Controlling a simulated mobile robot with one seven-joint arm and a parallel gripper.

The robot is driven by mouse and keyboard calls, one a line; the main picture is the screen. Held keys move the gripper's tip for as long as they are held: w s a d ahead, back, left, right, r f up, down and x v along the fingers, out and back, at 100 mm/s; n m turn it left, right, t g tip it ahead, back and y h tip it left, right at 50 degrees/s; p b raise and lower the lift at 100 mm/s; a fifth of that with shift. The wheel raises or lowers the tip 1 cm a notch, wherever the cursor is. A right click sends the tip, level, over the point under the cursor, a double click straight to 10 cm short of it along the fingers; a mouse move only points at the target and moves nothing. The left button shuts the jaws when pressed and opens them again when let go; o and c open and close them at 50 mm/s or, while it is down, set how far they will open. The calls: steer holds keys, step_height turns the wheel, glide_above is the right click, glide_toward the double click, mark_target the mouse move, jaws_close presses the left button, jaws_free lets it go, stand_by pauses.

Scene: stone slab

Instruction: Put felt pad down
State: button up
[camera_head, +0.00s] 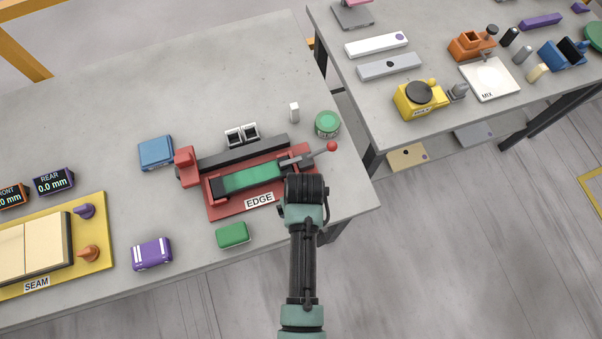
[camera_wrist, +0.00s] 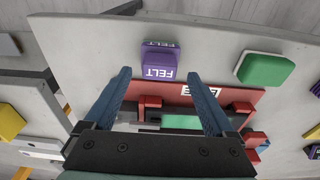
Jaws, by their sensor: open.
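The felt pad (camera_wrist: 159,66) is a small purple block marked FELT in the wrist view. It appears to rest on the grey slab (camera_wrist: 95,45) near its front edge, beside the red EDGE fixture (camera_wrist: 238,95). My gripper (camera_wrist: 160,74) is open, with its blue fingers on either side of the pad and a visible gap to each side. Nothing is held between the fingers. In the head view my arm hides the pad and my fingertips; the fixture's red base (camera_head: 222,210) shows to the left of my wrist.
A green block (camera_head: 232,235) and a white-striped purple block (camera_head: 152,253) sit along the front edge. A lever with a red knob (camera_head: 332,147) and a green round tin (camera_head: 327,123) are close to my wrist. A blue block (camera_head: 156,152) stands left of the fixture.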

step_height(320, 180, up, 9)
steer(key=s, duration=0.1)
steer(key=w+d+r+m+t, duration=0.1)
steer(key=w+r+t, duration=0.7)
steer(key=w+r, duration=1)
step_height(320, 180, up, 19)
steer(key=w+t, duration=0.2)
steer(key=t, duration=0.4)
steer(key=s+r+m+t, duration=0.1)
steer(key=s+r+t, duration=0.3)
steer(key=r, duration=0.6)
steer(key=s+r+m+t, duration=0.1)
steer(key=s+r+t, duration=0.3)
steer(key=r, duration=0.7)
steer(key=s+r+t, duration=0.4)
steer(key=s+r, duration=0.2)
steer(key=r, duration=0.5)
steer(key=shift+s+a+m+h, duration=0.3)
steer(key=shift+a+m+h, duration=0.1)
steer(key=shift+a, duration=0.05)
steer(key=shift+f, duration=0.1)
